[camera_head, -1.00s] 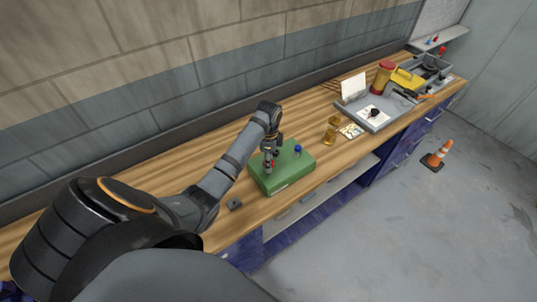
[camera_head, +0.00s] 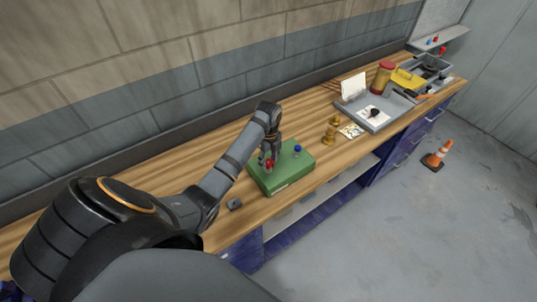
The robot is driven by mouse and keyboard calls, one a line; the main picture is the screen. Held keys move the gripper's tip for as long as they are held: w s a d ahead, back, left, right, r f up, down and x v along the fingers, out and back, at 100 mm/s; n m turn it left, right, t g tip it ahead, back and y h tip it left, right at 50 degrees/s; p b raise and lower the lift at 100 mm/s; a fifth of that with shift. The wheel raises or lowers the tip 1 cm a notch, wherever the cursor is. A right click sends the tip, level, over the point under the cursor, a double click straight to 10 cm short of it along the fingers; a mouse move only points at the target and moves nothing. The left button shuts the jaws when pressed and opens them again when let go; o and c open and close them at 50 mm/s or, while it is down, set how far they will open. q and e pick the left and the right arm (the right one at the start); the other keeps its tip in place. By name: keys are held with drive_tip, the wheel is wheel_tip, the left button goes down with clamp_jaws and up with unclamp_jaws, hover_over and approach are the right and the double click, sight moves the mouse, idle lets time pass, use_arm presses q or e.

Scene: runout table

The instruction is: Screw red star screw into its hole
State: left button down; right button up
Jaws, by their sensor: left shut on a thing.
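The green block (camera_head: 287,176) lies on the wooden workbench, in the middle of the camera_head view. A red screw (camera_head: 269,164) shows at the left part of its top, and its star shape is too small to make out. My left gripper (camera_head: 268,160) points down over the block and is shut on the red screw. The hole under the screw is hidden. A blue screw (camera_head: 297,149) stands in the block's top, to the right of the gripper. My right gripper is not in view.
A small dark grey part (camera_head: 234,204) lies on the bench (camera_head: 215,236) left of the block. A brass-coloured piece (camera_head: 331,131) stands to the right. Farther right are a grey tray (camera_head: 372,122), a red-lidded jar (camera_head: 382,78) and a yellow box (camera_head: 405,78). An orange cone stands on the floor.

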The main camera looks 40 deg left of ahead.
use_arm(q)
drive_tip(key=shift+m, duration=0.3)
drive_tip(key=m, duration=0.4)
drive_tip(key=shift+m, duration=0.3)
drive_tip(key=m, duration=0.4)
drive_tip(key=c, duration=0.8)
unclamp_jaws()
drive_tip(key=shift+c, duration=0.2)
